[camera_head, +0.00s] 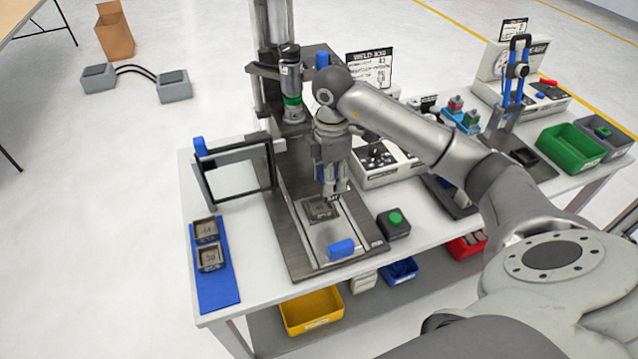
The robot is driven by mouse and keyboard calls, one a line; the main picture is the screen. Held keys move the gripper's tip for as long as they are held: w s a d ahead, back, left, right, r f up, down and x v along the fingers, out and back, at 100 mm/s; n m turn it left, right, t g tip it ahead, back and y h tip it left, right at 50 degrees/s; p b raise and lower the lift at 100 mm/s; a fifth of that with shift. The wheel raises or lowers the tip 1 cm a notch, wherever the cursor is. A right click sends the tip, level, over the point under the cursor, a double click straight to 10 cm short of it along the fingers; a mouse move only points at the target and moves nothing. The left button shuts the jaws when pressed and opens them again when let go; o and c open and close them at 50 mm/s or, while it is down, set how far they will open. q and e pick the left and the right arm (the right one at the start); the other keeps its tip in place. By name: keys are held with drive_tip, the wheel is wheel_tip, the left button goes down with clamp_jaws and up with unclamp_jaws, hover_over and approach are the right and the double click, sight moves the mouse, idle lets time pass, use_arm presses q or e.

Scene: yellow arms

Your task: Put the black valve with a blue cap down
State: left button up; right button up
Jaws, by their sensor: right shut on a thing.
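My right gripper (334,191) points down over the dark fixture plate (290,235) on the white table. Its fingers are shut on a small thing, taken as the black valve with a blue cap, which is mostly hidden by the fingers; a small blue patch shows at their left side. Just below the fingertips a square grey metal part (318,209) lies on the plate. I cannot tell whether the held thing touches it. My left gripper is not in view.
A blue clamp block (341,249) sits at the plate's front. A black frame (236,168) stands left, a press column (272,60) behind. A green-button box (394,223) is at right. A blue mat (217,291) holds two square parts. Its front end is bare.

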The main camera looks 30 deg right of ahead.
drive_tip(key=w+f, duration=0.2)
drive_tip(key=w+f+p, duration=0.1)
drive_tip(key=f, duration=0.1)
drive_tip(key=shift+a+f, duration=0.1)
drive_tip(key=shift+a, duration=0.25)
wheel_tip(320, 180, down, 3)
drive_tip(key=shift+r+p, duration=0.15)
drive_tip(key=shift+p, duration=0.15)
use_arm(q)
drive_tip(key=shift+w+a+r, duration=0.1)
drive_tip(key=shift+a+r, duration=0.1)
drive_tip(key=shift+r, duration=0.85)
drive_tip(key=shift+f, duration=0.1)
use_arm(e)
drive_tip(key=o, duration=1.1)
drive_tip(key=shift+c, duration=0.2)
